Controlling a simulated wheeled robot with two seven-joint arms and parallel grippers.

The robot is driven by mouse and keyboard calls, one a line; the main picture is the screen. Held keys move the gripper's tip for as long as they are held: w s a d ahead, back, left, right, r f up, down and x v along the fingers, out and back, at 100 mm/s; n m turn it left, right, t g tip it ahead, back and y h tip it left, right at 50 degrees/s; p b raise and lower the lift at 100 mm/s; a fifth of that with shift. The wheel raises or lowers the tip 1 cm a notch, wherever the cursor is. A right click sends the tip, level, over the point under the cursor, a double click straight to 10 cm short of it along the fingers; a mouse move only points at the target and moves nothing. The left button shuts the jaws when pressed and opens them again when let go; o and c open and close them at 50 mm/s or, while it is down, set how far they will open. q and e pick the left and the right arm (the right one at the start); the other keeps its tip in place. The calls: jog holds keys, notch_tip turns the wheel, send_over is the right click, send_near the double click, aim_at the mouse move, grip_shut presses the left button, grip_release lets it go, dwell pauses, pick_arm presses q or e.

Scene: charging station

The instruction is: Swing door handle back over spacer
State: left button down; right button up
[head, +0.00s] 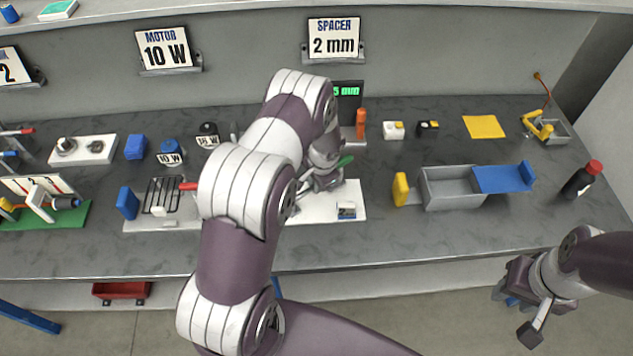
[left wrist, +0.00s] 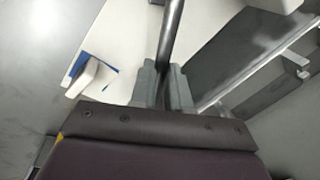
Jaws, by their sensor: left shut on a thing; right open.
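My left gripper (head: 318,184) is low over the white board (head: 350,190) at the middle of the bench, with my own arm covering much of that area. In the left wrist view the gripper (left wrist: 165,82) is shut on a dark, round metal rod (left wrist: 173,32), which looks like the handle; the rod runs away upward between the fingers. The door and the spacer cannot be made out with certainty. A small white and blue block (head: 346,210) sits on the board right of the gripper. My right gripper (head: 530,310) is open and empty, before the bench's front right.
A green-digit display (head: 347,92) and an orange upright piece (head: 361,124) stand behind the board. A grey tray (head: 447,188) with a blue lid and a yellow block (head: 400,189) are to the right. A dark red-capped bottle (head: 581,180) stands far right. A wire rack (head: 162,193) is left.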

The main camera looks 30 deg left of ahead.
pick_arm(q)
jog(key=c, duration=1.1)
grip_release()
